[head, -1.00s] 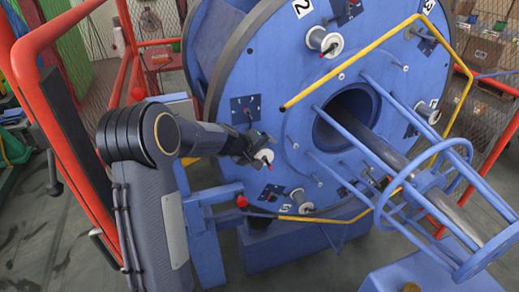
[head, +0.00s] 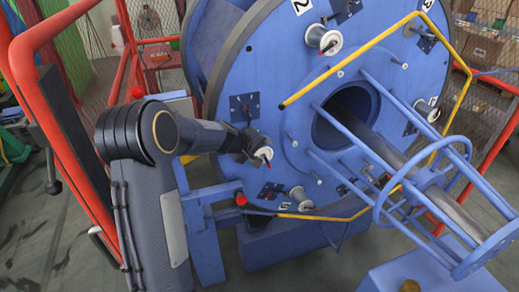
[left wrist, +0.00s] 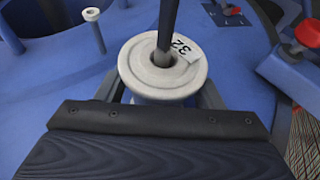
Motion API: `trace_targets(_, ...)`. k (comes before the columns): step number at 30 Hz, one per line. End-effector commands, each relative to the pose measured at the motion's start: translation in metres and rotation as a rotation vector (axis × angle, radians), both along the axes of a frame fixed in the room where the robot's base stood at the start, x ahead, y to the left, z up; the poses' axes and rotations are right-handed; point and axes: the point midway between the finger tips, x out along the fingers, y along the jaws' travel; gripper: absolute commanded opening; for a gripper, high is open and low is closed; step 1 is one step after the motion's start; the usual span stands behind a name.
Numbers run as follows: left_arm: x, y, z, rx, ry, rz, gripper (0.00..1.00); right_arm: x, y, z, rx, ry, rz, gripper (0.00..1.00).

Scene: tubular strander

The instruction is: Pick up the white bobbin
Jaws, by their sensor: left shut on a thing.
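The white bobbin (left wrist: 140,67) fills the middle of the left wrist view, its round flange facing me with a label reading 32. A dark rod passes across its centre hole. In the head view the bobbin (head: 264,153) is small, at the front of the blue disc's lower left part. My left gripper (head: 257,148) is shut on it, with a dark finger on each side of the bobbin below its front flange in the wrist view. Most of the bobbin's body is hidden by the flange and gripper. My right gripper is out of view.
The large blue disc (head: 270,75) carries other white bobbins (head: 323,39) on spindles. A yellow bar (head: 350,66) and blue tube cage (head: 400,165) stand to the right. A red frame (head: 55,110) is at left. Small pegs (left wrist: 93,25) stick out nearby.

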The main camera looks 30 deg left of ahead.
Motion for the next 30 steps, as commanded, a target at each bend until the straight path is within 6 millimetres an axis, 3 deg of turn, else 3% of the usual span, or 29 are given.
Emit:
trace_targets(8,-0.012,-0.016,0.003,0.0,-0.005,-0.002,0.2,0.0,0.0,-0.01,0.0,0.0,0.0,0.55)
trace_targets(20,-0.06,-0.072,0.003,0.0,-0.005,-0.003,0.2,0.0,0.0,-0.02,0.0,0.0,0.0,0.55)
trace_targets(30,-0.096,-0.113,0.004,0.001,-0.004,-0.003,0.2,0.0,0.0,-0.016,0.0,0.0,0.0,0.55)
